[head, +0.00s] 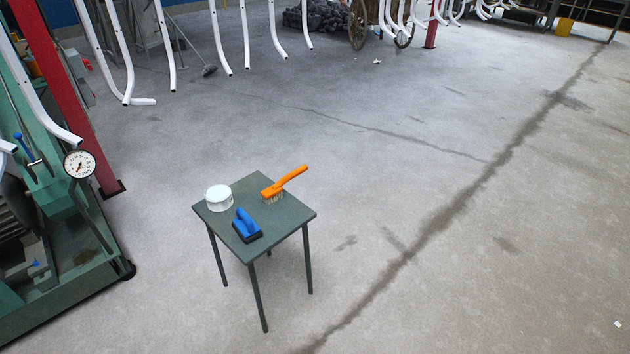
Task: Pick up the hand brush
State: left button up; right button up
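An orange hand brush (284,183) with pale bristles lies on a small dark green table (290,216). It is near the table's back right edge, bristles down, with its handle slanting up to the right and reaching past the edge. Neither of my grippers is in the head view.
A white round tub (219,198) and a blue-handled block (246,226) share the table with the brush. A green machine (70,215) with a dial gauge (79,164) stands at the left. White bent chair frames (225,45) hang across the back. Floor right of the table is open.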

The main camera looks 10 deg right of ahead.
aim_at(270, 195)
jog(key=z, duration=0.05)
jog(key=i, duration=1.15)
jog(key=u, duration=0.6)
